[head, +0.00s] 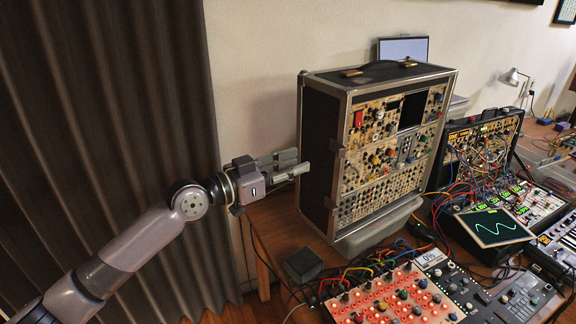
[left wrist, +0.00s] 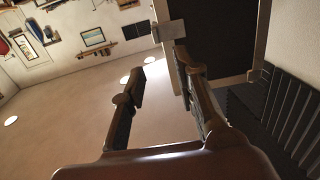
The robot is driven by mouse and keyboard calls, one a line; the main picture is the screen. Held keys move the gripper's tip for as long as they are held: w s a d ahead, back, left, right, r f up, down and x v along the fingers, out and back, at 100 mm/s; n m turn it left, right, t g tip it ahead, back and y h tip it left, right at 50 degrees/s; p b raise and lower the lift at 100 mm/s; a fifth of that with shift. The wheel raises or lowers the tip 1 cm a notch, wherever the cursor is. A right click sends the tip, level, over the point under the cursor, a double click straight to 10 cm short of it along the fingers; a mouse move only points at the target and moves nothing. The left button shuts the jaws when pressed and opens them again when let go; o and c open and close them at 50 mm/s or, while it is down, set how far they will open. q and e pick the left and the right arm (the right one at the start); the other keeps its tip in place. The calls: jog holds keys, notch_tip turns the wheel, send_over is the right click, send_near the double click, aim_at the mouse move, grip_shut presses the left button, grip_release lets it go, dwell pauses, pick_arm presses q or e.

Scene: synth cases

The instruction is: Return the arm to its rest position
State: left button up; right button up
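My left gripper (head: 301,161) reaches in from the left in the head view. Its fingertips point at the dark left side of the large synth case (head: 385,160) and lie close to it; I cannot tell whether they touch. In the left wrist view the two fingers of my left gripper (left wrist: 159,66) stand apart with nothing held between them. A dark panel with a pale edge (left wrist: 222,40) shows beyond the right finger there. My right gripper is in neither view.
A wooden table (head: 285,232) carries the case, a small black box (head: 303,264), a red-orange panel with knobs (head: 385,303), cables and a scope screen (head: 494,227). A dark curtain (head: 120,120) hangs behind my left arm. The wall above the gripper is bare.

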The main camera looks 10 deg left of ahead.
pick_arm(q)
jog(key=shift+s+a, duration=0.35)
